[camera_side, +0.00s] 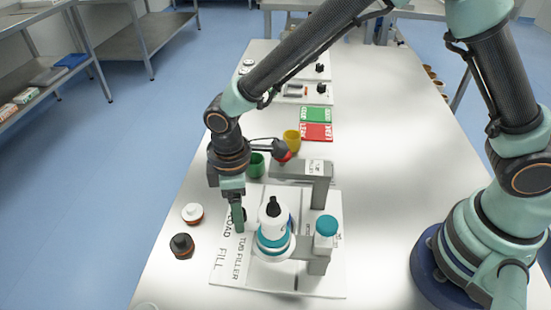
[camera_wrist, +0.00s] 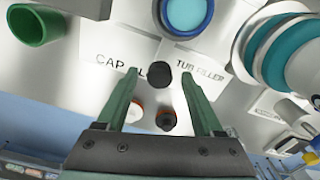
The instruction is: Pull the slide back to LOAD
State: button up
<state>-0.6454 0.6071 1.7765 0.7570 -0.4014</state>
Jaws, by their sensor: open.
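The tub filler (camera_side: 221,271) is a white base plate with FILL and LOAD lettering at its left end. A white and teal cylinder (camera_side: 267,243) with a black knob (camera_side: 273,206) on top stands on it. My gripper (camera_side: 238,222) points down at the plate's far left part, left of the cylinder, and covers part of LOAD. In the wrist view my gripper (camera_wrist: 160,78) is open. A black round knob (camera_wrist: 158,73) shows between its fingers, with clear space on both sides. I cannot tell whether it belongs to the slide. The slide itself is not clear.
A white-topped cap (camera_side: 192,213) and a black-topped cap (camera_side: 182,244) lie left of the plate. A green cup (camera_side: 256,166), a yellow cup (camera_side: 292,139) and a grey bracketed station (camera_side: 322,190) stand beyond. The table's left strip is mostly clear.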

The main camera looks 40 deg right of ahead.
jog(key=shift+r, duration=0.1)
notch_tip(320, 180, up, 12)
dwell(0.5)
jog(key=d+r+m+t, duration=0.2)
jog(key=d+r+m, duration=0.4)
jog(key=d, duration=0.8)
jog(key=s+d+r+m+t, duration=0.2)
jog(key=s+d+m, duration=0.4)
jog(key=d, duration=0.6)
jog(key=shift+t, duration=0.8)
jog(key=shift+o, duration=0.3)
jog(key=shift+r, duration=0.15)
